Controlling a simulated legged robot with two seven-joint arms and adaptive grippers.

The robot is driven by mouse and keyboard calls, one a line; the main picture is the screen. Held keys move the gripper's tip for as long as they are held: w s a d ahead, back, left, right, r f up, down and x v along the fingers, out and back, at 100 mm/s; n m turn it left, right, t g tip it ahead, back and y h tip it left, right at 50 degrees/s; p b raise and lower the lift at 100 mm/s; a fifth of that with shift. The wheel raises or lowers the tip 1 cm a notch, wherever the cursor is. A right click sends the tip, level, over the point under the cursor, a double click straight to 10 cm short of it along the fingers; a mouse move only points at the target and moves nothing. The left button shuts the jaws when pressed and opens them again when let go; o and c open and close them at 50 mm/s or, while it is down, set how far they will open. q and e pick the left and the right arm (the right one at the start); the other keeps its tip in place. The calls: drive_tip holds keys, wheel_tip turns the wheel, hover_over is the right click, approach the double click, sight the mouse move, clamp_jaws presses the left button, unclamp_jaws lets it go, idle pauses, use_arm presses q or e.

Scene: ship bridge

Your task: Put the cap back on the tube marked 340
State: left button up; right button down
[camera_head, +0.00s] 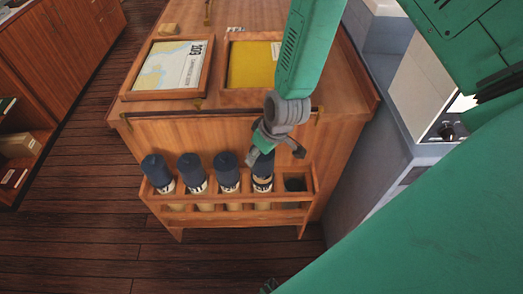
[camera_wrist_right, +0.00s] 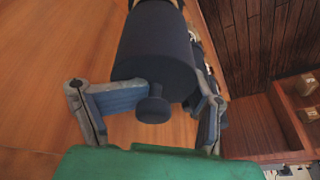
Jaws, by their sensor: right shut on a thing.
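A wooden rack (camera_head: 225,213) on the front of the chart cabinet holds several upright tubes with white labels, too small to read. Three tubes at the left wear dark blue caps, such as the leftmost cap (camera_head: 155,168). My right gripper (camera_head: 266,150) is above the fourth tube (camera_head: 262,184), shut on its dark blue cap (camera_head: 263,164). A pale tan band shows between that cap and the label; I cannot tell whether the cap is seated. In the right wrist view the cap (camera_wrist_right: 155,45), with its small knob, is between both fingers (camera_wrist_right: 150,105).
The rack's rightmost slot (camera_head: 295,185) looks empty. A grey console (camera_head: 360,165) stands at the right. Wooden floor is clear at the left.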

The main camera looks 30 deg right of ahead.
drive_tip(key=shift+a, duration=0.45)
use_arm(q)
drive_tip(key=shift+a+f, duration=0.15)
drive_tip(key=shift+a, duration=0.25)
drive_tip(key=shift+d, duration=0.1)
use_arm(e)
drive_tip(key=shift+d+f, duration=0.1)
drive_tip(key=shift+d, duration=0.05)
drive_tip(key=shift+d+f, duration=0.1)
drive_tip(key=shift+d, duration=0.15)
drive_tip(key=shift+d+f, duration=0.15)
drive_tip(key=shift+d, duration=0.05)
use_arm(q)
drive_tip(key=shift+d, duration=0.3)
drive_tip(key=shift+a+f+b, duration=0.3)
drive_tip(key=shift+b, duration=0.05)
use_arm(e)
drive_tip(key=shift+a+f, duration=0.15)
drive_tip(key=shift+f, duration=0.15)
use_arm(q)
drive_tip(key=shift+d, duration=0.25)
use_arm(e)
drive_tip(key=shift+d+f, duration=0.2)
drive_tip(key=shift+d, duration=0.15)
use_arm(q)
drive_tip(key=shift+a+f, duration=0.15)
use_arm(e)
drive_tip(key=shift+a+f, duration=0.2)
drive_tip(key=shift+a, duration=0.25)
